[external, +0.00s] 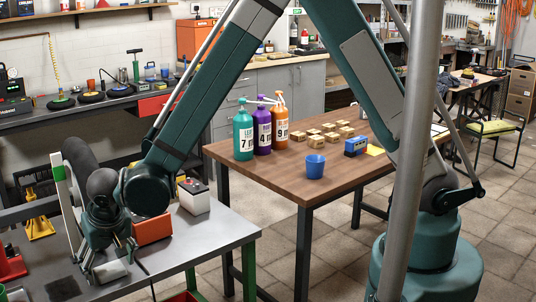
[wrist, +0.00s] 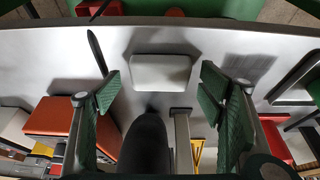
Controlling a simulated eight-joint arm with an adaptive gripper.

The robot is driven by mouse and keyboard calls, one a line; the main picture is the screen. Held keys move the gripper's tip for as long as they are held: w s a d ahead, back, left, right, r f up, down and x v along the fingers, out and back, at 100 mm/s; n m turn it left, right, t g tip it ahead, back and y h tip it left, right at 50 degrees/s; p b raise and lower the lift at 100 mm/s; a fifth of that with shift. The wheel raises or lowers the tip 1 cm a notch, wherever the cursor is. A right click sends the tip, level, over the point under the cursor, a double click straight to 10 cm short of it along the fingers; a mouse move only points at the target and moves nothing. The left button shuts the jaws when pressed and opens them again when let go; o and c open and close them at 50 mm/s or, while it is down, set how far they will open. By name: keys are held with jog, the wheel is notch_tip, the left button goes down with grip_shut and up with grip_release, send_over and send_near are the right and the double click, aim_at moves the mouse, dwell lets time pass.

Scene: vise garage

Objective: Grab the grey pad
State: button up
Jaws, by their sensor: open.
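The grey pad (wrist: 160,72) is a light grey rounded block lying flat on the metal bench. In the wrist view it sits ahead of my gripper (wrist: 160,92), roughly centred between the two green-padded fingers. The fingers are apart and nothing shows held between them. In the external view my gripper (external: 108,262) points down over the near bench, and the pad (external: 110,271) shows as a small grey block between the fingers. I cannot tell the exact height of the fingertips above the bench.
An orange box (external: 152,229) and a white battery-like box (external: 195,198) stand on the bench (external: 215,238) beside my gripper. A thin dark rod (wrist: 97,50) lies near the pad. A dark flat item (external: 62,288) lies opposite. A wooden table (external: 255,172) with bottles stands further back.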

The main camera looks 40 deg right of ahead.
aim_at(107, 264)
jog(key=shift+c, duration=0.6)
jog(key=c, duration=0.8)
jog(key=shift+r, duration=0.1)
jog(key=shift+r, duration=0.4)
notch_tip(107, 264, up, 3)
jog(key=shift+f+p, duration=0.1)
jog(key=shift+p, duration=0.6)
jog(key=s+p, duration=0.2)
jog(key=s, duration=1.6)
jog(key=shift+f, duration=0.15)
